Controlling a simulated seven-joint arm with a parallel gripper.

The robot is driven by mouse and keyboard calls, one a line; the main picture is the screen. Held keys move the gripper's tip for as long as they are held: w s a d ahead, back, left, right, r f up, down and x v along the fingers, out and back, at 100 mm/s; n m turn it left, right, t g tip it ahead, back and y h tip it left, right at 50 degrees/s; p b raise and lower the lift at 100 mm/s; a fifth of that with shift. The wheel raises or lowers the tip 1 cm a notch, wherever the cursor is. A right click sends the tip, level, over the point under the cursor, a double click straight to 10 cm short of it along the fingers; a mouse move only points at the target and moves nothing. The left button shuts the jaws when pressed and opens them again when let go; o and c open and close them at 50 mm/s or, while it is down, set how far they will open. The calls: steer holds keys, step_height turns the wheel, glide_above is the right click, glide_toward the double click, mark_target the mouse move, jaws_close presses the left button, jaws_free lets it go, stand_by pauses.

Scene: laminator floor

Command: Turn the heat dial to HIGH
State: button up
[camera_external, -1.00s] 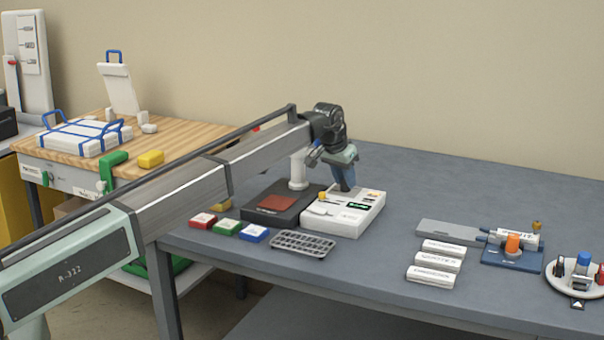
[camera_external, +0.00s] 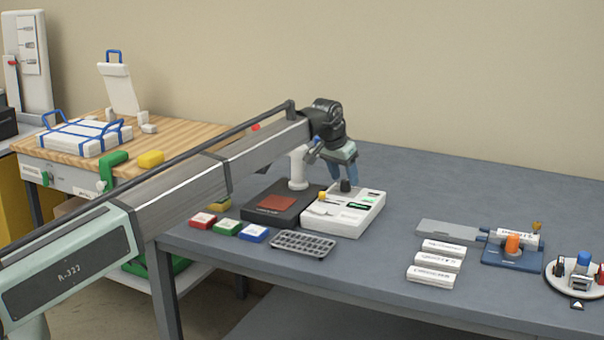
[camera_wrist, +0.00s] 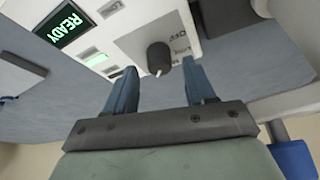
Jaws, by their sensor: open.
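In the external view the dial (camera_external: 346,186) stands on the white unit (camera_external: 333,222). My gripper (camera_external: 346,176) is open just above the dial, with blue fingers on either side and apart from it. In the wrist view my gripper (camera_wrist: 159,68) holds nothing.
A green READY display (camera_wrist: 62,25) is lit on the panel. A black pad with a brown square (camera_external: 262,216) lies left of the unit. Red, green and blue blocks (camera_external: 227,227) and a grey rack (camera_external: 302,244) lie in front. White rolls (camera_external: 437,260) lie right, beyond free table.

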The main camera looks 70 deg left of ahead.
steer(key=v, duration=1.2)
steer(key=shift+r, duration=0.3)
steer(key=shift+s+d, duration=0.1)
